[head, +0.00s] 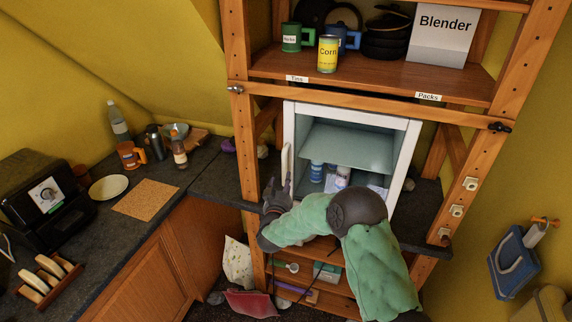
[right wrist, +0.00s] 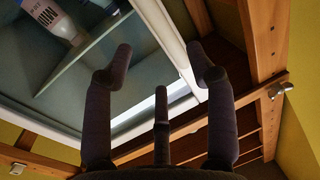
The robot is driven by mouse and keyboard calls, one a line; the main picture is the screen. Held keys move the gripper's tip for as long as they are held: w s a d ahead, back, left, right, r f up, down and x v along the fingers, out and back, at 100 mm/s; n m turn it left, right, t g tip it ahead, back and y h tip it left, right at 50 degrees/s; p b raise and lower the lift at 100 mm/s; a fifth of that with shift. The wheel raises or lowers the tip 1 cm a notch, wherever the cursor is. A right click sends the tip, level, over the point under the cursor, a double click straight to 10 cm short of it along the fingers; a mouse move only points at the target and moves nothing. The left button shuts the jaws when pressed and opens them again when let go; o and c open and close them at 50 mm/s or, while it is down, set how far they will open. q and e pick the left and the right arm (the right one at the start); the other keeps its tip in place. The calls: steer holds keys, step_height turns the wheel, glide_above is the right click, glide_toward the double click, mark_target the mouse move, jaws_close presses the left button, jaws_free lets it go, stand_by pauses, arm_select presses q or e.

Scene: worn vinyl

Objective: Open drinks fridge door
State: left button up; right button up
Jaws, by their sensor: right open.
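The drinks fridge (head: 352,112) stands on the dark counter inside the wooden rack, with a white frame and a pale blue-green interior. Its door looks shut, with bottles and cans visible inside. A white upright handle (head: 286,162) is on the door's left side. My right gripper (head: 278,188) is open at the handle's lower end, with my arm crossing the fridge's lower front. In the right wrist view its fingers (right wrist: 164,60) spread to either side of the white door edge (right wrist: 160,28). Contact cannot be told. A milk bottle (right wrist: 58,18) shows inside. My left gripper is out of view.
Rack posts (head: 243,110) flank the fridge closely. The shelf above (head: 380,84) holds a corn tin (head: 328,54), mugs, pans and a blender box (head: 443,35). The left counter holds a toaster (head: 40,190), plate (head: 108,187) and cork mat (head: 146,200).

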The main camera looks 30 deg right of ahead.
mark_target(286, 169)
steer(key=x, duration=0.9)
steer(key=shift+w+d, duration=0.25)
steer(key=shift+c, duration=0.2)
steer(key=shift+a+f, duration=0.1)
jaws_close()
